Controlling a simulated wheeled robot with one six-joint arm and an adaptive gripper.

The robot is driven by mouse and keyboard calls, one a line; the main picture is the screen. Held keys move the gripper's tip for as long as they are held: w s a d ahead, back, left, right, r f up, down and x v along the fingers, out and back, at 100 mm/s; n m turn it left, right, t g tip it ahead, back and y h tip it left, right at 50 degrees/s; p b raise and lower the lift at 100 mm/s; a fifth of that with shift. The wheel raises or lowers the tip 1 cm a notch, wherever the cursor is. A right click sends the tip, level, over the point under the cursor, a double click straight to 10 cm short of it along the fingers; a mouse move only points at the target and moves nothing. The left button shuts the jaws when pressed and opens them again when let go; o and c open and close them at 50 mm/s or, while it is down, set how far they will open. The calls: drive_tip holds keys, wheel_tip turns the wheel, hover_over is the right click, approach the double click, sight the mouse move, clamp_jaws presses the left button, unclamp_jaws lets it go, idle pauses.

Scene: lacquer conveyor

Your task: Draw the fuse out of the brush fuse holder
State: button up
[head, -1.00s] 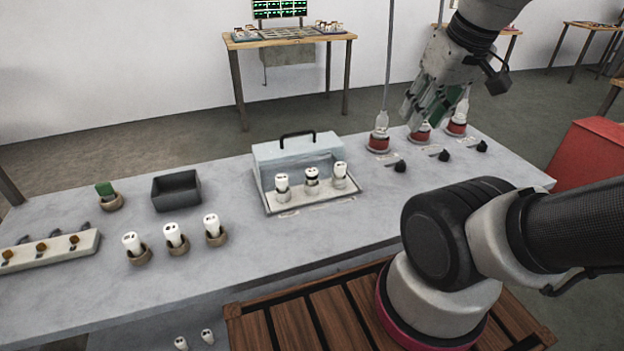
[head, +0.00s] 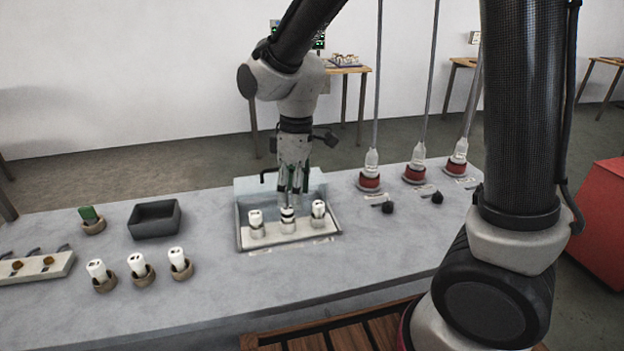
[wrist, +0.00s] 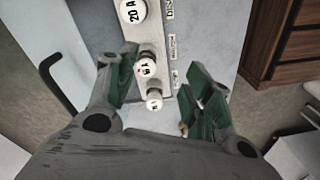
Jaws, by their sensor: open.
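In the head view three white fuses stand in holders on a pale fuse panel (head: 322,238): a left fuse (head: 256,217), a middle fuse (head: 288,214) with a dark band, and a right fuse (head: 318,210). I cannot read which holder is the brush one. My gripper (head: 290,197) points down, just above the middle fuse. The wrist view shows my open green-padded fingers (wrist: 163,82) on either side of the panel's row. The middle fuse (wrist: 146,68) and a smaller-looking fuse (wrist: 154,95) lie between them; a 20 A fuse (wrist: 131,12) is beyond the fingertips. I see no contact.
A clear cover with a black handle (wrist: 58,88) stands beside the panel. Three spare fuses in brown cups (head: 139,268), a dark empty bin (head: 155,220) and a green piece (head: 89,214) sit to the left. Red-based lamps (head: 370,181) and black knobs (head: 388,207) are right.

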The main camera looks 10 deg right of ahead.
sight(287, 210)
drive_tip(key=shift+w+a+r+n+t, duration=0.1)
drive_tip(key=shift+w+r+n+t, duration=0.25)
drive_tip(key=shift+w+n, duration=0.3)
drive_tip(key=shift+w+a+n+y, duration=0.2)
drive_tip(key=shift+n+y, duration=0.1)
drive_tip(key=shift+n, duration=0.35)
drive_tip(key=shift+f, duration=0.1)
drive_tip(key=f, duration=0.7)
drive_tip(key=shift+w+a+f, duration=0.1)
drive_tip(key=shift+a+f, duration=0.1)
drive_tip(key=shift+a, duration=0.2)
clamp_jaws()
drive_tip(key=shift+r, duration=0.15)
